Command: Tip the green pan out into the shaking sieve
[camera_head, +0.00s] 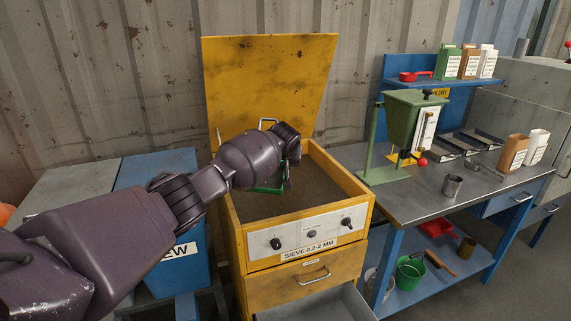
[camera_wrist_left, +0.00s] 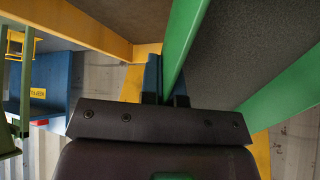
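The green pan (camera_head: 266,189) is mostly hidden behind my left gripper (camera_head: 287,183) in the head view. In the left wrist view my left gripper (camera_wrist_left: 165,82) is shut on the pan's green rim (camera_wrist_left: 186,38), with a dark grey surface beside the rim. I cannot tell whether the pan holds material. My right gripper is not in view.
A blue bin (camera_head: 162,245) stands left of the sieve. A drawer (camera_head: 315,303) stands open below the sieve. A corrugated wall is behind.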

